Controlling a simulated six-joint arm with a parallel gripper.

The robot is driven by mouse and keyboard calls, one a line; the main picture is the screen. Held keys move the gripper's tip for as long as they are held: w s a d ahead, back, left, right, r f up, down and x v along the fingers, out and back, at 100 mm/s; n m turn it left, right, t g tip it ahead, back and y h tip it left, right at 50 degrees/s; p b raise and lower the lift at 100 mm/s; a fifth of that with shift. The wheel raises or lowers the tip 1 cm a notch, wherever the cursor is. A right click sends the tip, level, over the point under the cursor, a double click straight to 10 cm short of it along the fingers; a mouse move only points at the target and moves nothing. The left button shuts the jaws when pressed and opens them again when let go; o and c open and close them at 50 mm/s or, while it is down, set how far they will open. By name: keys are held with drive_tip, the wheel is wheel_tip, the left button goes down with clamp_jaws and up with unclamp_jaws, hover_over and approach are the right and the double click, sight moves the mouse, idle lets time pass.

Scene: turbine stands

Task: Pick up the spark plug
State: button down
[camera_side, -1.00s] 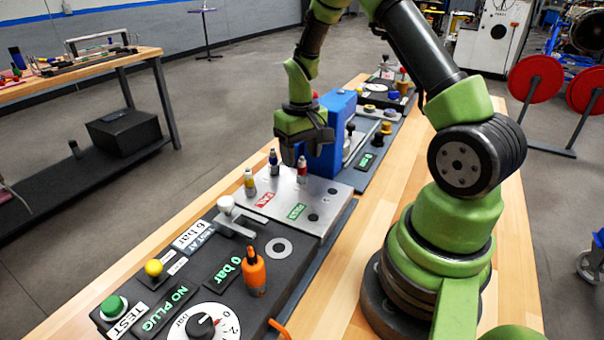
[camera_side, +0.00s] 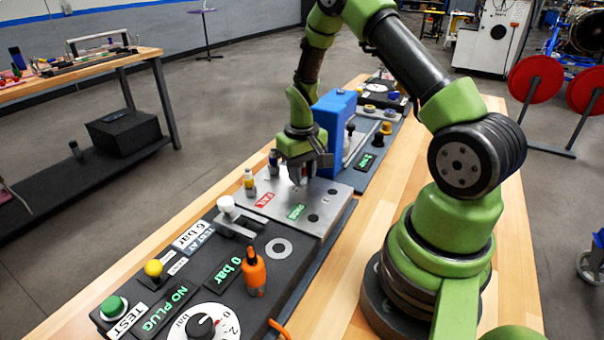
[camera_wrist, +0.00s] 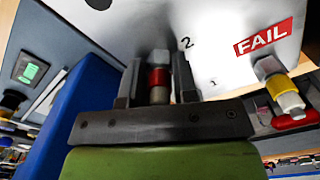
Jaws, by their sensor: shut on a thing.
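My gripper (camera_side: 303,172) is down at the steel plate (camera_side: 268,213) beside the blue block. In the wrist view my gripper (camera_wrist: 158,85) is shut on the red-banded spark plug (camera_wrist: 158,77), with one finger on each side of it. In the side view this plug is mostly hidden by the fingers. A yellow-banded plug (camera_side: 249,180) stands upright on the plate; it also shows in the wrist view (camera_wrist: 283,90), by the FAIL label. A blue-banded plug (camera_side: 273,160) stands farther back on the plate.
The blue block (camera_side: 333,135) stands close to the right of my gripper. In front are a white-topped clamp (camera_side: 227,205), an orange tool (camera_side: 254,270) and the test panel with its dial (camera_side: 200,326). The plate's front right, by the PASS label (camera_side: 297,211), is free of plugs.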

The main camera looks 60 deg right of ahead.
wheel_tip(320, 180, up, 10)
drive_tip(key=shift+r, duration=0.1)
drive_tip(key=c, duration=1.5)
unclamp_jaws()
clamp_jaws()
drive_tip(key=shift+f, duration=3.3)
